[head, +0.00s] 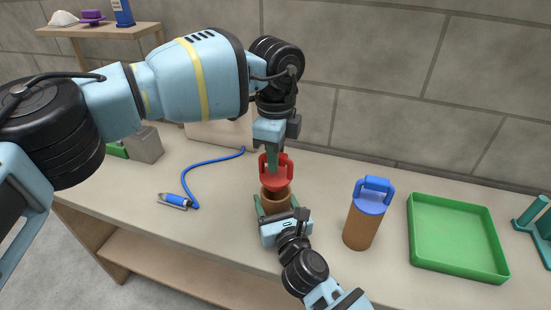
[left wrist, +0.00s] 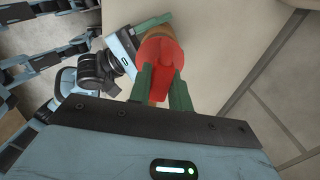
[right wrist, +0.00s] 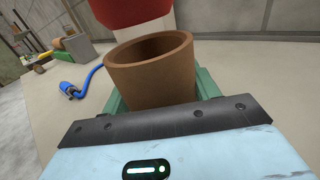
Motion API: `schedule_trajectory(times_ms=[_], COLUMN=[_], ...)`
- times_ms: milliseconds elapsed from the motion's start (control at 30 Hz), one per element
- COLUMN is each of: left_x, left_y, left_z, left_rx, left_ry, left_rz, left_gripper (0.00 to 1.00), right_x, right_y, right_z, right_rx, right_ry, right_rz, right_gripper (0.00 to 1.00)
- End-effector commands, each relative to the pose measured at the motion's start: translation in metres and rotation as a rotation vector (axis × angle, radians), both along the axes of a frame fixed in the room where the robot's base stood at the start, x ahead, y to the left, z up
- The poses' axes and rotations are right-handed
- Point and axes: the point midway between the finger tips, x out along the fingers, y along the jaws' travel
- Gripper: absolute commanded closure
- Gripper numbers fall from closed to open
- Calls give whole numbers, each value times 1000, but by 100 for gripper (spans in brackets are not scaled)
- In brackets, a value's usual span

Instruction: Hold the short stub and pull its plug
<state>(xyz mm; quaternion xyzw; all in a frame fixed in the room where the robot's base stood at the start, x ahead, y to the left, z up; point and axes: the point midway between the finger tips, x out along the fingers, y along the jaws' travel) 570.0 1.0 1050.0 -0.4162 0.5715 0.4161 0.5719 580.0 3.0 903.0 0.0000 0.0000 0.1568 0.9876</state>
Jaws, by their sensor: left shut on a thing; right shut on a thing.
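The short stub (head: 275,204) is a brown hollow tube standing upright on the table. My right gripper (head: 277,207) is shut around it from the front; the stub also fills the middle of the right wrist view (right wrist: 150,85). The red plug (head: 277,178) has a looped handle, and my left gripper (head: 273,160) is shut on that handle from above. In the right wrist view the plug's pale lower part (right wrist: 145,32) shows above the stub's far rim, and the stub's dark inside is visible. The plug also shows in the left wrist view (left wrist: 158,58).
A taller brown tube with a blue plug (head: 370,198) stands to the right. Beyond it lies an empty green tray (head: 412,232), with a teal stand (head: 535,215) at the right edge. A blue cable (head: 187,182) lies to the left. A wall is behind.

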Motion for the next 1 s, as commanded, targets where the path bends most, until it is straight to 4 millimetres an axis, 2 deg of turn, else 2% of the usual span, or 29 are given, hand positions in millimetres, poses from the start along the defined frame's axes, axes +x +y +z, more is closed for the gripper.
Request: schedule_trajectory(times_ms=[467, 500, 667, 1000], left_x=[0, 0, 0, 0], left_y=[0, 0, 0, 0], left_z=[8, 8, 8, 8], left_rx=[0, 0, -1, -1], left_ry=[0, 0, 0, 0], left_rz=[0, 0, 0, 0], left_gripper=[100, 100, 100, 100], right_x=[0, 0, 0, -2], right_y=[-1, -1, -1, -1], right_z=[-1, -1, -1, 0], right_rx=[-2, -2, -1, 0], right_ry=[2, 2, 1, 0], right_rz=[-1, -1, -1, 0], right_gripper=[64, 36, 15, 14])
